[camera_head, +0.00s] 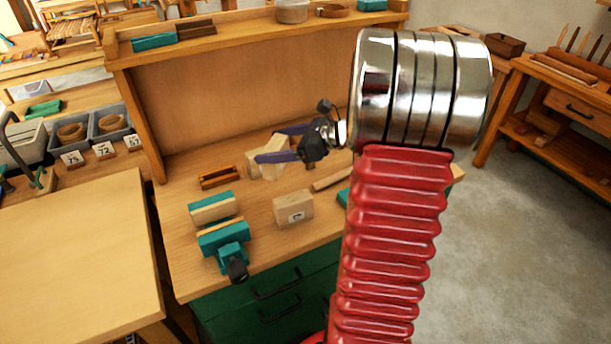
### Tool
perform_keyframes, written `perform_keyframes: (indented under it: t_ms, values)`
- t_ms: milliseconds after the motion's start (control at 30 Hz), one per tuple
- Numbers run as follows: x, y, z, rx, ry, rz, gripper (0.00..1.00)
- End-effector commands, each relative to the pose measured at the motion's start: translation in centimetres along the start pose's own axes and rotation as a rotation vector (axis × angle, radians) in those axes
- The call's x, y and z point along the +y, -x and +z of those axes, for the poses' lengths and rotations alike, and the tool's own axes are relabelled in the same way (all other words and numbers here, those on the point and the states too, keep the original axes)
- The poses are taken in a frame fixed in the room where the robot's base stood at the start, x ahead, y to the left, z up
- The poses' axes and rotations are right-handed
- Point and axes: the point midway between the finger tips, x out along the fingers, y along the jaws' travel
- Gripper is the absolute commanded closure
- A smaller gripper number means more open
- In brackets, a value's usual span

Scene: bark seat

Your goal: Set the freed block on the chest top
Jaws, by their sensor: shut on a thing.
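My gripper (274,144) reaches in from the right with its dark purple fingers closed on a pale wooden block (272,170). The near finger hides part of that block. I cannot tell whether the block touches the wooden top below or hangs just above it. The wooden top (175,262) lies over a green chest with drawers (285,292). A second pale block (293,209) with a dark letter mark stands on this top, nearer the front. A teal vise (222,238) with pale wooden jaw faces sits left of the marked block.
A small brown wooden rack (219,177) lies left of the gripper. A flat wooden strip (333,179) and a partly hidden teal item (343,197) lie to the right. A back panel with a shelf (235,40) rises behind. A bare tabletop (75,255) is at left.

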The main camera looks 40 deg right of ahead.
Motion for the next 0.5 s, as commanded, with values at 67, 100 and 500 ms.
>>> perform_keyframes:
  t_ms: [67, 100, 500]
  values:
    - [0.07, -0.12, 0.1, -0.001, 0.002, 0.003, 0.5]
    - [0.11, -0.18, 0.13, -0.001, 0.002, 0.004, 0.5]
    - [0.28, -0.47, 0.21, -0.001, 0.005, 0.011, 0.5]
